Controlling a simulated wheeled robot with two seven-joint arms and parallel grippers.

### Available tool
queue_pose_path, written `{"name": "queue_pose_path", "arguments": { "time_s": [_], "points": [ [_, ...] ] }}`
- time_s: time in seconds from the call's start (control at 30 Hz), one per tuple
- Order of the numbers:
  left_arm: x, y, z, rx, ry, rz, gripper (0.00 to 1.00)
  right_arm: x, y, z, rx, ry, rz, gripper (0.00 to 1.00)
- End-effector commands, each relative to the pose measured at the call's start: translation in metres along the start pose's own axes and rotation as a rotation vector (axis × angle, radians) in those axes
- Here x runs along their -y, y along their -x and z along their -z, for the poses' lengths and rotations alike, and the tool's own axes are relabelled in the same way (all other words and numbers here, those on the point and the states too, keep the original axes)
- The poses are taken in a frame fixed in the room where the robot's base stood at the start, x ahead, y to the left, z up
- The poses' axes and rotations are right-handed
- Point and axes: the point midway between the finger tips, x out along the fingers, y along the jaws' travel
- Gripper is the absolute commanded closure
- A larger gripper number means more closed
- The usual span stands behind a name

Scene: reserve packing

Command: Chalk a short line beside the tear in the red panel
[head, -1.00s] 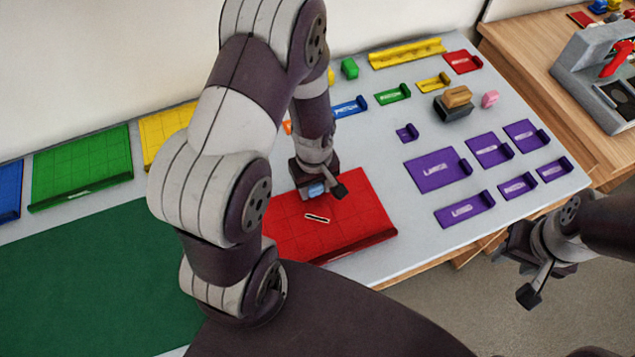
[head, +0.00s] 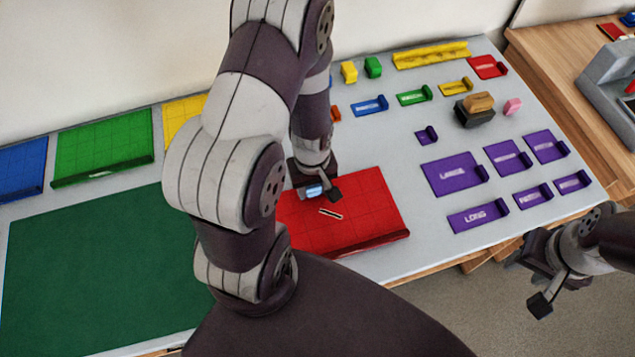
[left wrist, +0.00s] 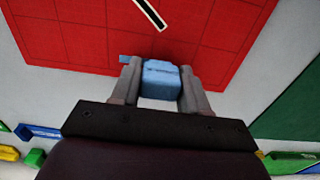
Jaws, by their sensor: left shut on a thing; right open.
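The red panel (head: 375,225) lies flat on the grey table. Its tear (head: 331,213) is a short dark slit with pale edges, also in the left wrist view (left wrist: 150,14). My left gripper (head: 318,192) is shut on a blue chalk block (left wrist: 160,75), held over the panel behind the tear, at or very near its surface; contact cannot be told. A short blue strip (left wrist: 126,59) shows beside the chalk in the left wrist view and looks like a chalk mark on the panel. The fingers hide that spot in the head view. My right gripper (head: 540,282) is open and empty beyond the table's front edge.
Several purple trays (head: 455,173) lie right of the panel. A wooden-handled dark block (head: 475,108) and a pink block (head: 512,106) stand behind them. A green mat (head: 90,270) and a green panel (head: 103,150) lie left.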

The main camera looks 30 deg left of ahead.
Motion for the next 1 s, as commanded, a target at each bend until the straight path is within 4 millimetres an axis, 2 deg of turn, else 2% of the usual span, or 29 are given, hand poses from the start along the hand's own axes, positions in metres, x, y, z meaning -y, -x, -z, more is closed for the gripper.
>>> {"name": "queue_pose_path", "arguments": {
  "time_s": [0.33, 0.8, 1.0],
  "points": [
    [0.002, 0.005, 0.001, -0.001, 0.001, -0.001, 0.75, 0.0, 0.005, 0.001, 0.0, 0.0, 0.0, 0.57],
    [0.002, 0.092, 0.001, -0.001, 0.001, -0.001, 0.75, 0.0, 0.091, 0.011, 0.0, 0.0, 0.0, 0.57],
    [0.002, 0.091, 0.001, -0.001, 0.001, -0.001, 0.75, 0.0, 0.09, 0.011, 0.0, 0.0, 0.0, 0.57]
  ]
}}
